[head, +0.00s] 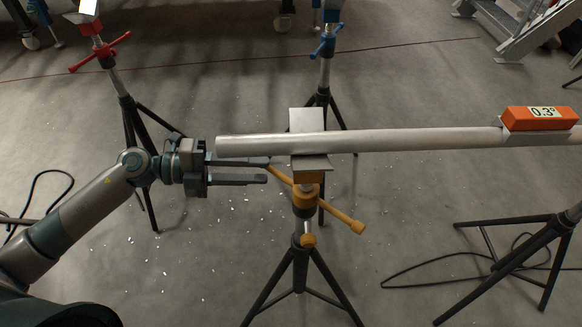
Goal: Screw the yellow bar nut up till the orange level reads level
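The yellow bar nut (303,196) sits on a tripod stand, under a V-shaped head (308,121) that carries a long grey pipe. Its yellow bar slants from upper left to a knobbed end (357,227) at lower right. The orange level (540,119) rests on the pipe at the right, and its display reads 0.3°. My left gripper (267,171) comes in from the left with its fingers apart. Its fingertips are by the bar's upper left end; I cannot tell whether they touch it. My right gripper is out of view.
The grey pipe (420,140) runs from above my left gripper to the right edge. Stands with red (100,52) and blue (325,42) bars are behind. Another tripod (520,255) and a black cable are at lower right. Metal steps (510,28) are at the back.

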